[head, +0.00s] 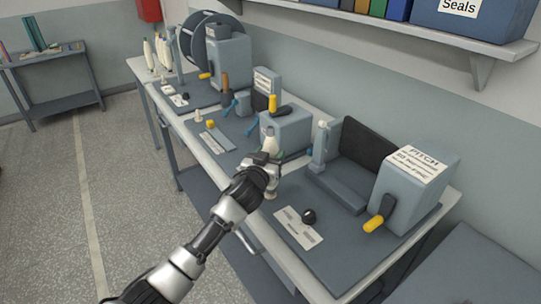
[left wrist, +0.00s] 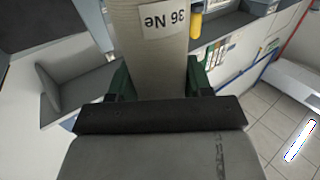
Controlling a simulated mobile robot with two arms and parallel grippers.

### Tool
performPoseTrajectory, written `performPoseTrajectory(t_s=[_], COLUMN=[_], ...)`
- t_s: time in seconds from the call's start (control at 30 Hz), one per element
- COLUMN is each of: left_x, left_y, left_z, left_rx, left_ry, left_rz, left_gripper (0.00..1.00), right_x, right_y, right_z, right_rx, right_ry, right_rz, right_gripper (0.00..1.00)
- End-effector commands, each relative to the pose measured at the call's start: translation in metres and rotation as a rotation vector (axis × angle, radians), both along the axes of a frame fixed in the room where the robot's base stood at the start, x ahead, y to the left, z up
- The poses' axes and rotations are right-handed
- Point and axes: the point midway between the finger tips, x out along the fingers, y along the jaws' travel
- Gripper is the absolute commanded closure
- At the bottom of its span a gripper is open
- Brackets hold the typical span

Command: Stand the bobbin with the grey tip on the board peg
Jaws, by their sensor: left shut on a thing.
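My left gripper (head: 265,163) is shut on a pale cream bobbin (head: 269,145), which stands up out of its jaws. The top of this bobbin looks greyish in the head view, but it is small there. In the left wrist view the same bobbin (left wrist: 150,60) has a "36 Ne" label and sits between the dark green fingers (left wrist: 158,82); its ends are out of that view. A short cream peg-like post (head: 198,116) stands on the bench's middle board, left of the gripper. I cannot tell for sure that it is the board peg. My right gripper is not in view.
Several bobbins (head: 161,52) stand at the bench's far left end. A grey block machine (head: 286,128) is just behind the held bobbin. The "PITCH" box (head: 413,180) with a yellow-handled crank and a black knob (head: 308,216) are to the right. The floor at left is clear.

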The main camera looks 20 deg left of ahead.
Motion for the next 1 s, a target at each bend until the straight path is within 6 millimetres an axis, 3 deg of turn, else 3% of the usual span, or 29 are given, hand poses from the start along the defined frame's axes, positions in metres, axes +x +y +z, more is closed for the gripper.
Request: performPoseTrajectory(t_s=[0.27,0.3,0.47,0.8,1.0], left_x=[0.0,0.0,0.0,-0.003,-0.026], left_y=[0.0,0.0,0.0,0.0,0.002], left_z=[-0.01,-0.008,-0.008,-0.009,-0.01], left_rx=[-0.001,-0.001,-0.001,0.0,0.0], left_ry=[-0.001,-0.001,0.0,0.001,0.001], left_rz=[0.0,0.0,0.0,0.0,0.0], left_gripper=[0.76,0.45,0.21,0.2,0.2], right_x=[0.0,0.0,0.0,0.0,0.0], right_y=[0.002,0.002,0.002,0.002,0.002], right_z=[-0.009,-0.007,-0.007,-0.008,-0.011], right_rx=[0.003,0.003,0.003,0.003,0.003], right_ry=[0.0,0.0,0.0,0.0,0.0], right_rz=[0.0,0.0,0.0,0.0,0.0], right_gripper=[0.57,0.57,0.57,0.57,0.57])
